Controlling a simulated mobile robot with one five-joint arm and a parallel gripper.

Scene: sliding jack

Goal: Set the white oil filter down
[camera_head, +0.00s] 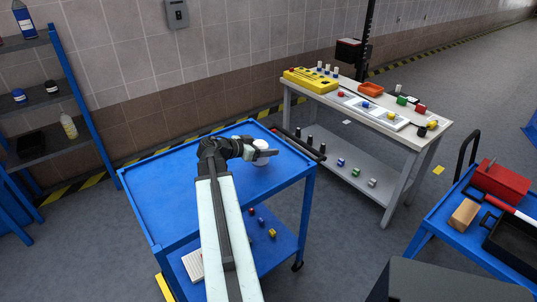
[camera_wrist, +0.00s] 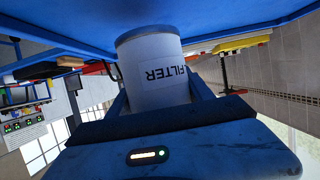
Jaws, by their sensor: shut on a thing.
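The white oil filter (camera_head: 260,162) is a white cylinder over the right part of the blue trolley top (camera_head: 170,195). My gripper (camera_head: 265,153) is shut on it, with a dark finger across its side in the head view. In the wrist view the filter (camera_wrist: 150,75) sits between the two blue fingers, with black lettering ending in "ILTER" on a label. The blue surface fills the top of that view, and the filter's grey-rimmed end is close to it. I cannot tell whether the filter touches the surface.
The trolley top around the filter looks bare. Small coloured parts (camera_head: 271,233) lie on its lower shelf. A white workbench (camera_head: 437,124) with a yellow case (camera_head: 311,80) stands behind right. Another blue trolley with a red box (camera_head: 503,181) stands at right. A shelf rack (camera_head: 68,85) is at left.

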